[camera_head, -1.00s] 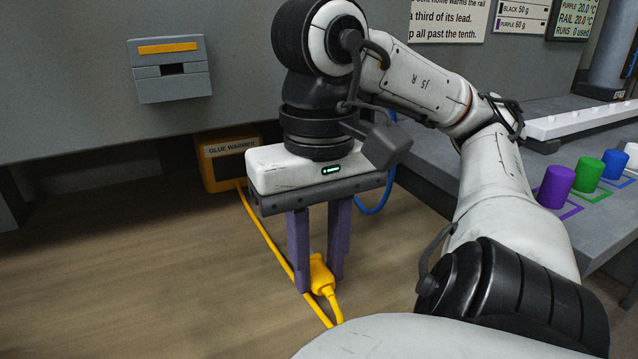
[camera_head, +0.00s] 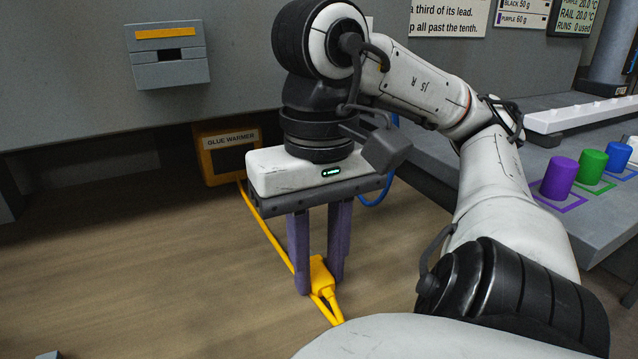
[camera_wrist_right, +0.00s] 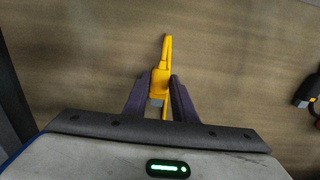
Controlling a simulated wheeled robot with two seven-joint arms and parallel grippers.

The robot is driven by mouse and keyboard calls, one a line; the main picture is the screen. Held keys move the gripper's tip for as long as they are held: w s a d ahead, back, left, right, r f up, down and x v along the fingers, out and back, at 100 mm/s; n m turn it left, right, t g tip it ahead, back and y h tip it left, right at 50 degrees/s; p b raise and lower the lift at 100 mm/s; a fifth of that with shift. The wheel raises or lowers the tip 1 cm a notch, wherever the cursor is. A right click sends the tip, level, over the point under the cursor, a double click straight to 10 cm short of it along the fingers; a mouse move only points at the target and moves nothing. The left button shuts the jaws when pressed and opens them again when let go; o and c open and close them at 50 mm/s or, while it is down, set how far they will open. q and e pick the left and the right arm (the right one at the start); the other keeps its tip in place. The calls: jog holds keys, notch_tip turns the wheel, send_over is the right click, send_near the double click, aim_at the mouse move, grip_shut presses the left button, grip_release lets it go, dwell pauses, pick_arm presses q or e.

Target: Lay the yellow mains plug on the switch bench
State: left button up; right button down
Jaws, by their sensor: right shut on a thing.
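The yellow mains plug (camera_head: 321,274) is between the two purple fingers of my right gripper (camera_head: 319,278), low in front of the wooden surface. The gripper points down and is shut on the plug; the fingers stand on either side of it. In the right wrist view, the plug (camera_wrist_right: 160,82) sits between the fingertips (camera_wrist_right: 158,92), with its yellow lead running away upward. Whether the plug touches the wood cannot be told. A grey bench (camera_head: 575,215) stands at the right; no label shows whether it is the switch bench. My left gripper is not in view.
The yellow cable (camera_head: 268,232) runs back to a glue warmer box (camera_head: 208,165). A grey slotted box (camera_head: 166,55) is on the wall. Purple (camera_head: 559,178), green (camera_head: 592,165) and blue (camera_head: 618,156) cylinders stand on the right bench. The wooden surface at left is mostly clear.

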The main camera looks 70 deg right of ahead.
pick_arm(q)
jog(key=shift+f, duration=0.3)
pick_arm(e)
jog(key=shift+f, duration=0.35)
jog(key=c, duration=1.4)
grip_release()
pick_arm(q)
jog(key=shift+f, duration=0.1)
pick_arm(e)
notch_tip(320, 180, up, 9)
jog(key=p, duration=0.4)
jog(key=shift+r, duration=0.15)
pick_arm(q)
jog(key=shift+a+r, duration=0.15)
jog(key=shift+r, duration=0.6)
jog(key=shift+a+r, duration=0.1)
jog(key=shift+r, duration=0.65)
pick_arm(e)
jog(key=shift+r, duration=0.55)
